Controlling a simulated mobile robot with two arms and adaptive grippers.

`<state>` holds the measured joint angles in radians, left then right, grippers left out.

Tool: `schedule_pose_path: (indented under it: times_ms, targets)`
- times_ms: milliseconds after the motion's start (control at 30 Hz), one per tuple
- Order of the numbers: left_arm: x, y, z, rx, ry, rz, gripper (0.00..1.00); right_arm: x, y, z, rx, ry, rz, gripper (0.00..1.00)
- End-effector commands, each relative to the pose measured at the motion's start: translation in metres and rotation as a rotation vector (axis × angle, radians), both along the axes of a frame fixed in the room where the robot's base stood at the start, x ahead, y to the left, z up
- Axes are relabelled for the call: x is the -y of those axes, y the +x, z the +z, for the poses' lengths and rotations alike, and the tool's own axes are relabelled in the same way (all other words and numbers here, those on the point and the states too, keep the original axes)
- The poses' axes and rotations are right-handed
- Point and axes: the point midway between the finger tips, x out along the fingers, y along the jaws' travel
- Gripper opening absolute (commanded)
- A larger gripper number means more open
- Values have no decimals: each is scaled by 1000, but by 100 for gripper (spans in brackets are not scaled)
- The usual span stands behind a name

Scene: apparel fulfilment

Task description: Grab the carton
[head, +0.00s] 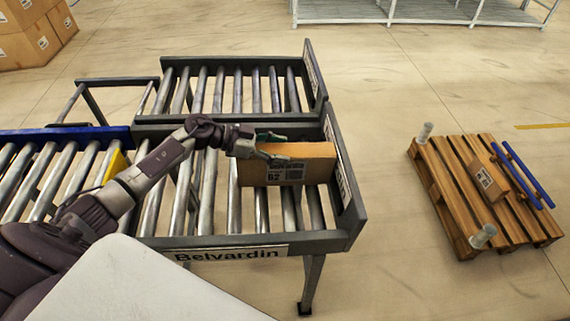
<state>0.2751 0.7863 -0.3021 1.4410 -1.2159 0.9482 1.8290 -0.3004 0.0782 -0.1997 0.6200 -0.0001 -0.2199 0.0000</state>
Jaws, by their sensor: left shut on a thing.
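A brown carton (308,151) with a printed label on its front side lies on the rollers at the right end of the near conveyor, close to the end plate. My left gripper (270,146) reaches in from the left at the carton's left end. It is shut on the carton, with greenish fingertips at its top left part. Part of the far finger's contact is too small to make out. My right gripper is not in view.
The roller conveyor (221,243) has a raised end plate (341,165) on its right. A wooden pallet (452,205) on the floor at right holds a small carton (488,178) and blue bars. Stacked cartons (25,42) stand at the top left. Floor between conveyor and pallet is clear.

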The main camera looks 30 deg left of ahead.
Motion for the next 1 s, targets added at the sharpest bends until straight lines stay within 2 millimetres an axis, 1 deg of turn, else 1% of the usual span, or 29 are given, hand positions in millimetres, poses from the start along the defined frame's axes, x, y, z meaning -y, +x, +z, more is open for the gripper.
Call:
schedule_pose_path:
  times_ms: [33,67,100,333,433,567,800,933,1000]
  targets:
    - [0,0,0,0,0,0,6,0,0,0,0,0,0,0]
    - [0,0,0,0,0,1,1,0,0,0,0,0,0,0]
    - [0,0,0,0,0,1,0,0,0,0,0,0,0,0]
    - [0,1,3,4,-3,1,0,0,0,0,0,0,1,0]
    - [-1,1,8,6,0,1,0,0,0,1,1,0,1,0]
    - [-1,1,28,9,2,0,0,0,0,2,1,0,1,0]
    - [-1,1,75,7,1,0,0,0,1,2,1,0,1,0]
    - [2,0,92,5,-1,-4,0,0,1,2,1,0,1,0]
    - [10,-6,96,3,-8,-17,0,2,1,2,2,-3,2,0]
